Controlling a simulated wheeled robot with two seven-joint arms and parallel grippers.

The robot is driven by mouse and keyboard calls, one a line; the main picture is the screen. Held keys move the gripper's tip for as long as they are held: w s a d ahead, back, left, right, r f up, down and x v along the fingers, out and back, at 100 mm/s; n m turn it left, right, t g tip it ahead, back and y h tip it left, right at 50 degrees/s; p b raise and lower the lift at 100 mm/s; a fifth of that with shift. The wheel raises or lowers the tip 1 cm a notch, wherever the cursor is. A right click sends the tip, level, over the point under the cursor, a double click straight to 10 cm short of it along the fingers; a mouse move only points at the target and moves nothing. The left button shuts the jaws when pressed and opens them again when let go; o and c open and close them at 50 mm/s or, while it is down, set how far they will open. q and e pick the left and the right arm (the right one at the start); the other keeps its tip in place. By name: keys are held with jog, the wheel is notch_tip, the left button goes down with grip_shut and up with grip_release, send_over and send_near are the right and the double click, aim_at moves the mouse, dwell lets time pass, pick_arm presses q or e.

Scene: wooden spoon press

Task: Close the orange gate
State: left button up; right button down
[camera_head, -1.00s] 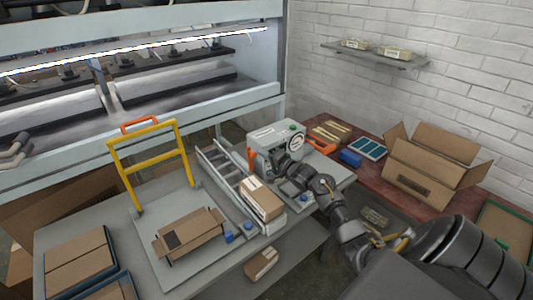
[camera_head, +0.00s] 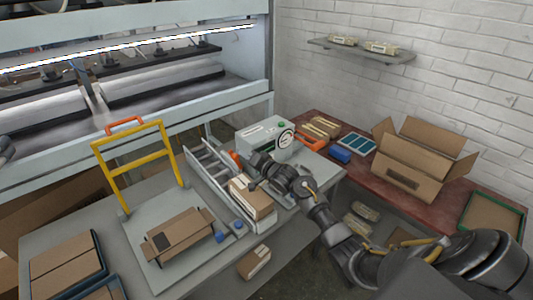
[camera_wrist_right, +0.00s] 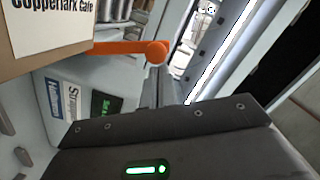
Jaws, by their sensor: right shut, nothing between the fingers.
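The orange gate (camera_head: 234,156) is a small orange piece at the left side of the pale machine (camera_head: 264,134), partly behind my right gripper. In the right wrist view it is a horizontal orange bar (camera_wrist_right: 125,48) with a rounded end, beside a carton. My right gripper (camera_head: 253,166) is shut and empty, close to the right of the gate in the head view; I cannot tell whether they touch. In the right wrist view my dark gripper body fills the bottom. My left gripper cannot be made out.
A brown carton (camera_head: 250,197) sits on the roller conveyor (camera_head: 207,166), just below my right gripper. A yellow frame (camera_head: 135,160) stands upright on a grey plate with an open carton (camera_head: 179,236). A red table (camera_head: 356,183) with boxes is at the right.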

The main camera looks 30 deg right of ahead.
jog(key=shift+a+f+n, duration=0.1)
jog(key=shift+a+n, duration=0.5)
jog(key=shift+a, duration=0.1)
jog(key=shift+s+a+f+n, duration=0.1)
jog(key=shift+a+f+n, duration=0.2)
jog(key=shift+a+n, duration=0.55)
jog(key=shift+s+a+f+n+h, duration=0.15)
jog(key=shift+a+f+n, duration=0.2)
jog(key=shift+a+n, duration=0.2)
jog(key=shift+a+f+n+h, duration=0.15)
jog(key=shift+a+f+n, duration=0.25)
jog(key=shift+n, duration=0.2)
pick_arm(q)
jog(key=shift+w, duration=0.15)
pick_arm(e)
jog(key=shift+a+f, duration=0.35)
jog(key=shift+a, duration=0.05)
pick_arm(q)
jog(key=shift+r, duration=0.1)
